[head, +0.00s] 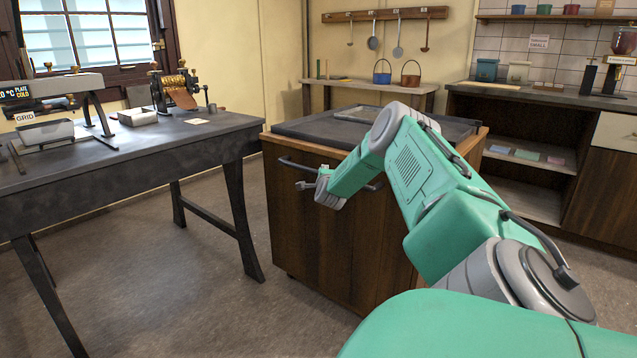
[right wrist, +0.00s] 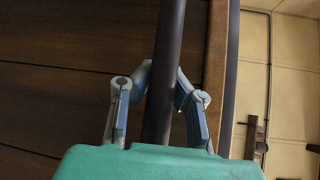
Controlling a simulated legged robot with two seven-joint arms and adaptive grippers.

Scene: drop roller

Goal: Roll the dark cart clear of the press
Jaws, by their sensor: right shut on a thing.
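The dark wooden cart (head: 318,235) stands in the middle of the head view, with a dark top and a bar handle (head: 363,183) across its near side. My right gripper (head: 307,186) is at this handle. In the right wrist view the dark bar (right wrist: 170,50) runs between the fingers of my right gripper (right wrist: 160,85), which is shut on it. A machine with brass rollers (head: 176,86), perhaps the press, stands on the dark table to the left of the cart. My left gripper is not in view.
The dark table (head: 210,130) stands close to the cart's left side, its splayed leg (head: 243,225) near it. A counter (head: 560,105) is behind on the right. A low bench (head: 425,98) stands behind the cart. Floor (head: 180,300) at the front left is clear.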

